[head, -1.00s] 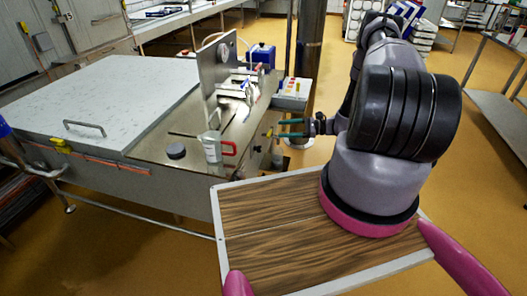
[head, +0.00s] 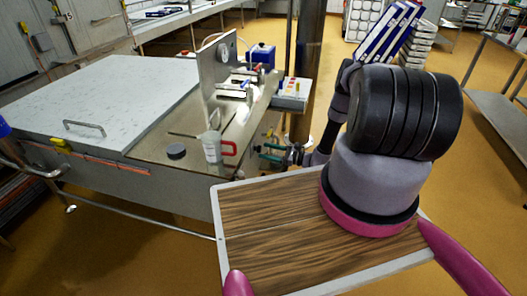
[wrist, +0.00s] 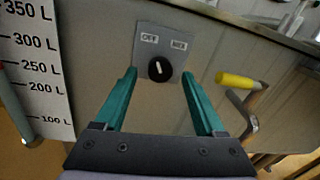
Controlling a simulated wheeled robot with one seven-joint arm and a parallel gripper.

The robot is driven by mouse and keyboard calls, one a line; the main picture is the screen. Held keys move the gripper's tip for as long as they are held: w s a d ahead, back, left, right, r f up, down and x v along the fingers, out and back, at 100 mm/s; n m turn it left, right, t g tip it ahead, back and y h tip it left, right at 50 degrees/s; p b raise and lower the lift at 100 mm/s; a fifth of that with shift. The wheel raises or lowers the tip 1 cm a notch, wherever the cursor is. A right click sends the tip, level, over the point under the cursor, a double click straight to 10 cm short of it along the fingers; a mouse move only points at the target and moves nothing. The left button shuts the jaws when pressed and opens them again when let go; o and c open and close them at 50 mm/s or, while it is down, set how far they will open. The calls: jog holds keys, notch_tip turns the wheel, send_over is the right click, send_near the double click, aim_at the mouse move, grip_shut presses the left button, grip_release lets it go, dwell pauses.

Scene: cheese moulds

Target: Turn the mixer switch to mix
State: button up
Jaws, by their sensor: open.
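The mixer switch (wrist: 159,68) is a round black knob with a white mark on a grey plate, labelled OFF at left and MIX at right. It shows in the wrist view, on the side of the metal vat. Its white mark stands close to upright; which label it points to is hard to tell. My gripper (wrist: 158,76) is open, its teal fingers to the left and right of the knob in the picture. Whether they reach the plate is unclear. In the head view my gripper (head: 270,153) is beside the vat's right side, and the switch cannot be made out.
A yellow-handled lever (wrist: 236,80) is just right of my fingers. A volume scale (wrist: 38,70) is at left. In the head view, a jug with a red handle (head: 212,147) and a dark round lid (head: 176,151) sit on the vat's top (head: 145,140).

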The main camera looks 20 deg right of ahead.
jog(key=shift+x, duration=1.05)
jog(key=shift+c, duration=0.4)
grip_shut()
jog(key=shift+m, duration=0.4)
jog(key=m, duration=1)
jog(key=shift+r+m+g, duration=0.1)
jog(key=shift+m+g, duration=0.2)
jog(key=shift+g, duration=0.1)
jog(key=shift+d, duration=0.1)
